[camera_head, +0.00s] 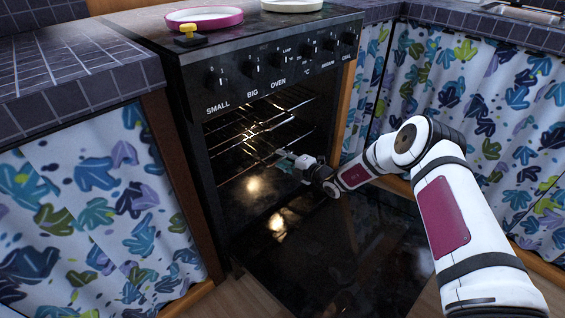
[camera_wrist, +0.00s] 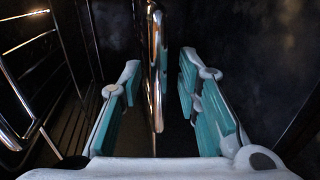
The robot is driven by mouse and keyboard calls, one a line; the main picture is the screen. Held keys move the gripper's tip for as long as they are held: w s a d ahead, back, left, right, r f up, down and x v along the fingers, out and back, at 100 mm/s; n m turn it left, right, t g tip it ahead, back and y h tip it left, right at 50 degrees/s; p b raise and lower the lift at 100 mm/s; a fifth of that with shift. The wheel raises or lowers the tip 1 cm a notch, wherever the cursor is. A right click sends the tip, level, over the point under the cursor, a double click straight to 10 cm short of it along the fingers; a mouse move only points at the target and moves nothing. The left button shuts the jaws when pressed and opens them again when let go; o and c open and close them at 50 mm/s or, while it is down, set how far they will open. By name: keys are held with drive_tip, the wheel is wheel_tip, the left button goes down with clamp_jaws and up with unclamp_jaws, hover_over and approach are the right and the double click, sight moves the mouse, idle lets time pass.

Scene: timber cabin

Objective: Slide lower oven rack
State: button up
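The oven (camera_head: 265,75) stands with its door (camera_head: 325,255) folded down. Wire racks show inside its lit cavity: an upper rack (camera_head: 275,104) and a lower rack (camera_head: 240,163). My gripper (camera_head: 284,161) reaches into the oven mouth, by the front of the lower rack. In the wrist view, my gripper (camera_wrist: 159,78) has its two teal fingers apart. A shiny metal rack bar (camera_wrist: 157,70) runs between them, with a visible gap on both sides. It looks like the lower rack's front bar, but the head view partly hides that spot.
More rack wires (camera_wrist: 28,80) lie to the left in the wrist view. A pink-rimmed pan (camera_head: 204,18) and a yellow-topped item (camera_head: 189,35) sit on the stove top. Curtained cabinets (camera_head: 95,205) flank the oven. My arm passes above the open door.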

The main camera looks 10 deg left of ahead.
drive_tip(key=shift+w+a, duration=0.1)
drive_tip(key=shift+a, duration=0.2)
clamp_jaws()
drive_tip(key=f+p+v, duration=0.1)
drive_tip(key=p+v, duration=0.2)
drive_tip(key=v, duration=0.6)
drive_tip(key=f+p+v, duration=0.2)
drive_tip(key=p+v, duration=0.1)
drive_tip(key=v, duration=0.6)
drive_tip(key=d+f+p+v, duration=0.1)
drive_tip(key=p+v, duration=0.3)
drive_tip(key=v, duration=0.5)
drive_tip(key=shift+f, duration=0.6)
drive_tip(key=shift+d, duration=0.1)
